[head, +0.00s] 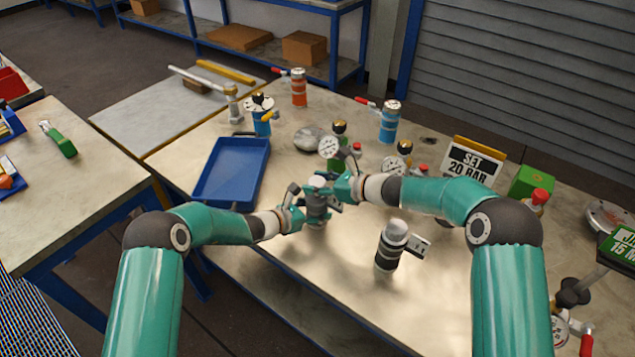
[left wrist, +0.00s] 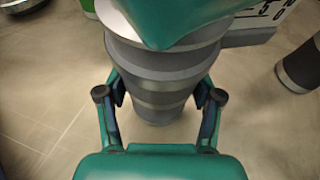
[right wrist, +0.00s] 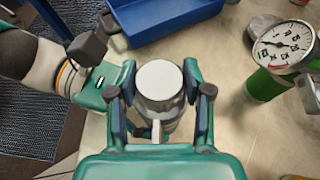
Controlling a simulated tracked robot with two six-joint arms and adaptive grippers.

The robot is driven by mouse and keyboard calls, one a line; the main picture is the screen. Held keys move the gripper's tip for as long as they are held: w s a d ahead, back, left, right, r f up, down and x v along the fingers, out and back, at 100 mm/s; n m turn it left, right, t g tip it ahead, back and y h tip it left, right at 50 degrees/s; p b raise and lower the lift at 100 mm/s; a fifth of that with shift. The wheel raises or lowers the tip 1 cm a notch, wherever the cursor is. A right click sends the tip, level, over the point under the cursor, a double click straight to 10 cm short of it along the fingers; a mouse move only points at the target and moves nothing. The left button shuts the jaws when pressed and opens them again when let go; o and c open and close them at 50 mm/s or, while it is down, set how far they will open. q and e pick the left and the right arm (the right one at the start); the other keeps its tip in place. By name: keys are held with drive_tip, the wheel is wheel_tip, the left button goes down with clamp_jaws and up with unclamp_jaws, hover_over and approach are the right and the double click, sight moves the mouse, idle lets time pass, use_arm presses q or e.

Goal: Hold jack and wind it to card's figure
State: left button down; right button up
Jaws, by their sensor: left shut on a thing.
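The jack (head: 317,205), a grey ribbed cylinder, stands upright on the bench. My left gripper (head: 302,217) is shut on its body from the left; the left wrist view shows a finger on each side of it. My right gripper (head: 333,188) is at its top. In the right wrist view its fingers flank the round grey cap (right wrist: 160,82); whether they press on it is unclear. A white scale plate (left wrist: 262,18) beside the jack is partly cut off. A green card (head: 622,248) at the far right is cut off, showing "J" and "15 M".
A similar dark cylinder with a plate (head: 391,248) stands to the right. A blue tray (head: 232,172) lies behind left. Gauges and several coloured cylinders stand behind. The front bench is mostly clear.

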drive_tip(key=c, duration=0.5)
drive_tip(key=shift+w+r+n+g+y, duration=0.1)
drive_tip(key=shift+w+n+g+y, duration=0.1)
drive_tip(key=shift+n+g+y, duration=0.65)
drive_tip(key=shift+n+g, duration=1.15)
drive_tip(key=shift+g, duration=0.2)
drive_tip(key=shift+s+g, duration=0.15)
drive_tip(key=shift+g, duration=0.15)
drive_tip(key=o, duration=1.2)
drive_tip(key=shift+c, duration=0.2)
drive_tip(key=shift+n, duration=0.3)
drive_tip(key=shift+d, duration=0.1)
